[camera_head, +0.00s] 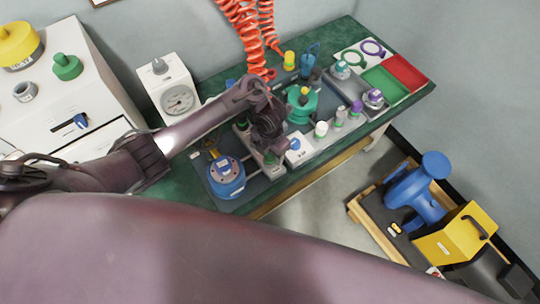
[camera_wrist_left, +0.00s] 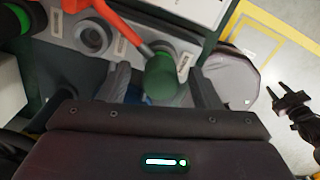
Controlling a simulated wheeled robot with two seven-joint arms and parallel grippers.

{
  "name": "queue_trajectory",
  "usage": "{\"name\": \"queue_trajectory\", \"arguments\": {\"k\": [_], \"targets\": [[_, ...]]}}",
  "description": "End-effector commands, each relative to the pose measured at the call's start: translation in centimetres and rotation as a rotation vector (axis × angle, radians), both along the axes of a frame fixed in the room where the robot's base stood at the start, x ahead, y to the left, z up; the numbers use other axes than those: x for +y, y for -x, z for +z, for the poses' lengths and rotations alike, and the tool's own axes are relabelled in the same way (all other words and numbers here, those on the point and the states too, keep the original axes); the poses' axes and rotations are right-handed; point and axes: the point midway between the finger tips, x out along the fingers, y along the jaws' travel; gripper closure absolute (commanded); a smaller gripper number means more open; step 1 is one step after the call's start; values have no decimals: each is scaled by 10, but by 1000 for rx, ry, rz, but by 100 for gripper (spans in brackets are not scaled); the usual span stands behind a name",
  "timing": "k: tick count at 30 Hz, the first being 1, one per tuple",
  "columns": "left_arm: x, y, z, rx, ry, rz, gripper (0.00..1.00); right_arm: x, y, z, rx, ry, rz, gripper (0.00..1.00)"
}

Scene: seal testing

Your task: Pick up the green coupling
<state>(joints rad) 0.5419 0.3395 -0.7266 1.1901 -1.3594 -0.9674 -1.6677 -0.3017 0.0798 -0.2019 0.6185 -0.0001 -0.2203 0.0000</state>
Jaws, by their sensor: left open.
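The green coupling (camera_wrist_left: 160,74) is in the left wrist view, a dark green rounded cap beside a grey rack (camera_wrist_left: 121,47) with round sockets. An orange-red strip meets its top; I cannot tell whether they are joined. My left gripper (camera_wrist_left: 157,90) is open, with one finger on each side of the coupling; contact is not clear. In the head view my left gripper (camera_head: 268,128) is over the bench, and the coupling cannot be told apart there. My right gripper (camera_wrist_left: 277,88) shows at the right of the left wrist view, open and empty above the floor.
On the green bench (camera_head: 213,80) stand a blue round device (camera_head: 226,178), a teal device (camera_head: 301,106) and a white gauge box (camera_head: 167,88). Orange coiled hoses (camera_head: 243,30) hang behind. Red and green trays (camera_head: 405,72) lie far right. The floor (camera_head: 305,203) in front is partly clear.

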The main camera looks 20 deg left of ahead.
Motion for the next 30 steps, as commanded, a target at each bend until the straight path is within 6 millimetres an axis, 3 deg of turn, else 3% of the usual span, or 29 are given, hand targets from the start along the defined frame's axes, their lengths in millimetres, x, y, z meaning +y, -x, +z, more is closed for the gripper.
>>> {"name": "queue_trajectory", "arguments": {"k": [3,15,23,30], "targets": [[0,0,0,0,0,0,44,-2,-1,0,0,2,0,64],[0,0,0,0,0,1,93,-3,-2,0,-4,3,-2,64],[0,0,3,-1,0,1,93,-2,-3,1,-4,3,-2,64],[0,-1,27,-3,1,-1,93,-2,-3,10,-5,2,-2,64]]}}
